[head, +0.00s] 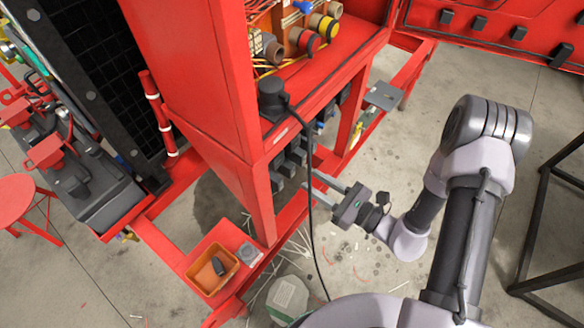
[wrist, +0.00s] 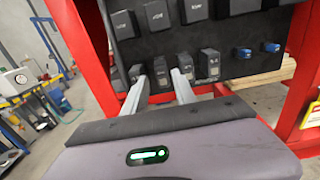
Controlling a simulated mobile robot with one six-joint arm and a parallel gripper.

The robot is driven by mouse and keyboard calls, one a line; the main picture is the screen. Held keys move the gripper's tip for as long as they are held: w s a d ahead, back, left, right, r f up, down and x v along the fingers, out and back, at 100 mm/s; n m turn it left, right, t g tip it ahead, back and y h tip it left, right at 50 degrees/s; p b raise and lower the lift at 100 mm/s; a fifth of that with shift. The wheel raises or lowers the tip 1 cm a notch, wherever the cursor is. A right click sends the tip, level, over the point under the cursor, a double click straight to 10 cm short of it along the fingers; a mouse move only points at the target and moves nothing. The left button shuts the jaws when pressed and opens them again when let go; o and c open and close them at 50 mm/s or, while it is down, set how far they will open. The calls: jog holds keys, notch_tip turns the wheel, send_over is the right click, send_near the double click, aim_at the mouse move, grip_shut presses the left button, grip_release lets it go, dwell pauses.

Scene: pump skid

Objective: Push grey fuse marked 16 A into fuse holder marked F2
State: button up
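My gripper (wrist: 159,76) points at a dark panel; its two pale fingers stand apart. A dark grey fuse-like block (wrist: 161,69) shows between the fingertips; I cannot tell whether they touch it. Similar blocks stand in the same row: one to the right (wrist: 208,64) and one to the left (wrist: 136,73). Their markings are too small to read, so I cannot tell which is 16 A or which holder is F2. In the head view my gripper (head: 318,184) is low at the red frame, beside the row of dark blocks (head: 288,160).
Larger dark blocks (wrist: 157,15) sit above the row, and two blue parts (wrist: 242,53) to its right. A red post (wrist: 302,80) stands at the right. A black cable (head: 312,215) hangs by my gripper. An orange tray (head: 193,276) holds a dark piece.

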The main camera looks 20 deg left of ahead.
aim_at(293, 169)
jog(key=b+x, duration=0.1)
jog(key=x, duration=0.8)
grip_shut()
jog(key=shift+c, duration=1.7)
grip_release()
grip_shut()
jog(key=shift+b+v, duration=0.5)
jog(key=shift+v, duration=1)
jog(key=shift+b+v, duration=0.3)
jog(key=shift+v, duration=1.45)
